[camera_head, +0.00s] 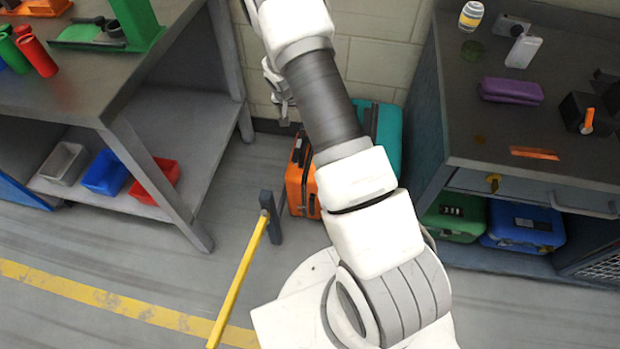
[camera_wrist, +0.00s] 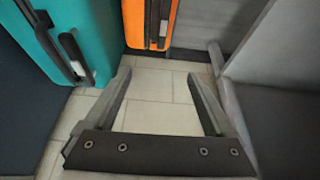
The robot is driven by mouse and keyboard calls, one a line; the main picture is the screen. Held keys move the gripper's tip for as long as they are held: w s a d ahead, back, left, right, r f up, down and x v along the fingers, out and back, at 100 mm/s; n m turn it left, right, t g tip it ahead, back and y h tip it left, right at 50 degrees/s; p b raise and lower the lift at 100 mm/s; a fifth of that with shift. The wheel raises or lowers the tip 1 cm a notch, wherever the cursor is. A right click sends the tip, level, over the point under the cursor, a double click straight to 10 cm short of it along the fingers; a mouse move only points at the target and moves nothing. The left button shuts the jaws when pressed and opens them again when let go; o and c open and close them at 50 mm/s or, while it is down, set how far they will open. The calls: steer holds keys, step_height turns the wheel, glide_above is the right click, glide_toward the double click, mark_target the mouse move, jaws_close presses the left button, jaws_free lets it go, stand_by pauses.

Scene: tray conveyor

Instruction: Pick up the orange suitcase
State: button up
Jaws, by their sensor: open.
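The orange suitcase (camera_head: 296,180) stands on the floor against the back wall, between the left workbench and the right cabinet. My arm hides part of it in the head view. In the wrist view the orange suitcase (camera_wrist: 138,27) is at the top centre, with its dark and silver edge fittings facing me. My gripper (camera_wrist: 159,76) is open and empty, and its fingers are apart from the suitcase. In the head view my gripper (camera_head: 283,100) is partly seen near the wall, above the suitcase in the picture.
A teal suitcase (camera_head: 388,130) stands right beside the orange one; it shows at upper left in the wrist view (camera_wrist: 75,22). A yellow barrier bar (camera_head: 240,280) with a dark post (camera_head: 270,218) stands in front. The workbench (camera_head: 190,215) and cabinet (camera_head: 430,130) flank the gap.

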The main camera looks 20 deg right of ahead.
steer(key=s+b+x, duration=0.1)
steer(key=x, duration=0.5)
steer(key=s+a+f+b+x, duration=0.1)
steer(key=b+x, duration=0.1)
steer(key=x, duration=0.4)
steer(key=b+x, duration=0.1)
steer(key=x, duration=0.6)
steer(key=shift+s+a+f+b, duration=0.2)
steer(key=shift+s+f+b, duration=0.05)
steer(key=shift+s+b, duration=0.1)
steer(key=shift+b+x, duration=1.25)
steer(key=shift+x, duration=1.8)
steer(key=shift+w+r, duration=0.1)
steer(key=shift+w, duration=0.05)
jaws_close()
steer(key=shift+w+r, duration=0.1)
steer(key=shift+r, duration=0.1)
